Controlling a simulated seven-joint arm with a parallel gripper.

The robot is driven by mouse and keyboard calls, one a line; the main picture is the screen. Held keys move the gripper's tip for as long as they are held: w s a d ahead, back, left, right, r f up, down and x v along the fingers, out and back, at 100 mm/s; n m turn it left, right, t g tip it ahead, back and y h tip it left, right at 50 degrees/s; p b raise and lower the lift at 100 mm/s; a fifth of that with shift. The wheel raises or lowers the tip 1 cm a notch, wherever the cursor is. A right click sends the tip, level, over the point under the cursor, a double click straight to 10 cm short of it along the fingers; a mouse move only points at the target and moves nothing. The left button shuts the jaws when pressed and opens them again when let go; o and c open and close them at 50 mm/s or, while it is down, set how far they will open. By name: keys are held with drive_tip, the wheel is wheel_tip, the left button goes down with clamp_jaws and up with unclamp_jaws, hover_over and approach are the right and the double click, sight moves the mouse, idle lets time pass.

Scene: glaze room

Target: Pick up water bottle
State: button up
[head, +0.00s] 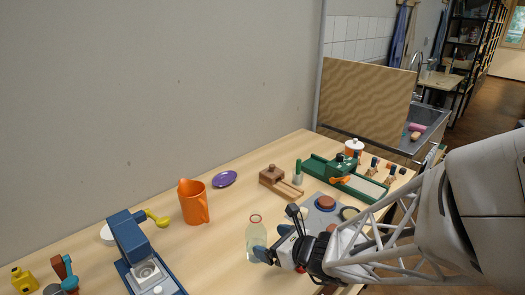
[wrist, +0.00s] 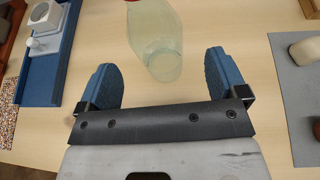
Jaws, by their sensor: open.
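The water bottle (head: 254,234) is clear with a pale greenish tint and a red ring at its top. It stands on the wooden table in the head view. My gripper (head: 271,243) is at its right side there, overlapping its lower part in the picture. In the wrist view the bottle (wrist: 163,48) lies ahead, centred between my two blue fingertips (wrist: 162,75), with its red end at the top edge. The fingers are spread wide and the gripper is empty.
An orange pitcher (head: 193,203) and a purple dish (head: 225,179) stand behind the bottle. A blue machine (head: 135,250) is to the left. A grey mat (head: 345,198) with several items lies right, near a green toy-like device (head: 345,178). The table between pitcher and bottle is clear.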

sight(263, 240)
drive_tip(key=shift+w+a+f, duration=0.2)
drive_tip(key=shift+w+a, duration=0.1)
drive_tip(key=shift+a, duration=0.1)
drive_tip(key=shift+x, duration=2.6)
drive_tip(key=shift+s+f, duration=0.1)
drive_tip(key=c, duration=1.1)
